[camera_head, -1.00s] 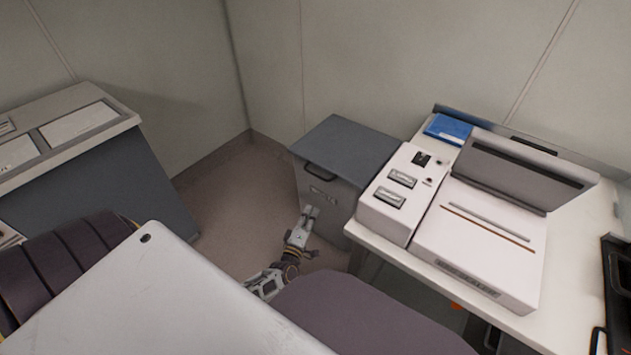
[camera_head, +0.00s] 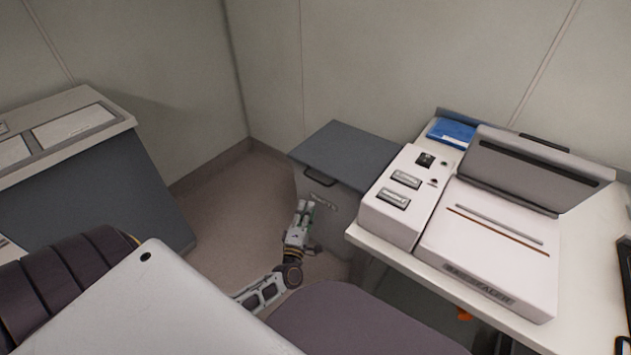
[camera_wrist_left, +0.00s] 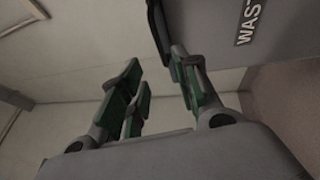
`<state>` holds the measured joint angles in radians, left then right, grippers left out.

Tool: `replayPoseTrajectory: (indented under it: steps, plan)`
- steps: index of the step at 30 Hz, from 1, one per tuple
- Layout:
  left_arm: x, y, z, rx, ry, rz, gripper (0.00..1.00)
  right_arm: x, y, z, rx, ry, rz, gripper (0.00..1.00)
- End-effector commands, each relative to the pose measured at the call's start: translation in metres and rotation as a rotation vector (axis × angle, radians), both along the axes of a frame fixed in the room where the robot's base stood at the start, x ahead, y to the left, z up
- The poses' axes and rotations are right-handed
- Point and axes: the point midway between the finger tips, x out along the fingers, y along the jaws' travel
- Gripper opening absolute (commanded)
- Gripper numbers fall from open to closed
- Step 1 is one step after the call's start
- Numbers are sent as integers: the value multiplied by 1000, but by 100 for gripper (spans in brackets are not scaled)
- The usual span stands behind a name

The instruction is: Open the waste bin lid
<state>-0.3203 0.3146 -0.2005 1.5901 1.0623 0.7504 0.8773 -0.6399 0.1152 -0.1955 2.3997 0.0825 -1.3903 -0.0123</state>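The waste bin (camera_head: 324,200) stands in the corner beside the desk, with its flat blue-grey lid (camera_head: 347,153) lying shut on top. A dark handle (camera_head: 319,178) sticks out at the lid's front edge. My left gripper (camera_head: 304,205) is in front of the bin, just below the handle. In the left wrist view my left gripper (camera_wrist_left: 160,78) is open and empty, with green-padded fingers apart. There the bin's grey front (camera_wrist_left: 265,55) with a "WAS…" label fills the upper right, and the dark handle (camera_wrist_left: 155,28) is close to the right-hand finger's tip. My right gripper is not in view.
A desk (camera_head: 580,290) with a white device (camera_head: 480,250) and a blue box (camera_head: 452,132) stands right of the bin. A grey cabinet (camera_head: 90,185) is at the left. Floor (camera_head: 225,205) between them is clear.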

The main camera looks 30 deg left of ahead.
Motion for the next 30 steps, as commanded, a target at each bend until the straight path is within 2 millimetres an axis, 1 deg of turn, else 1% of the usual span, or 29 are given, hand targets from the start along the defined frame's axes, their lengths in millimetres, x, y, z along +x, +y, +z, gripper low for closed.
replayPoseTrajectory:
  steps: [8, 17, 24, 30]
  plan:
    - [16, 6, 3, 0, -2, 1, 32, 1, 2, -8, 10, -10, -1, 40]
    - [47, 16, 8, 0, -1, 0, 32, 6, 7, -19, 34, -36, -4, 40]
    - [70, 23, 13, 0, -1, 0, 32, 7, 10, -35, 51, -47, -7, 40]
    - [89, 30, 17, 2, -2, 0, 32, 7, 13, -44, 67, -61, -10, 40]
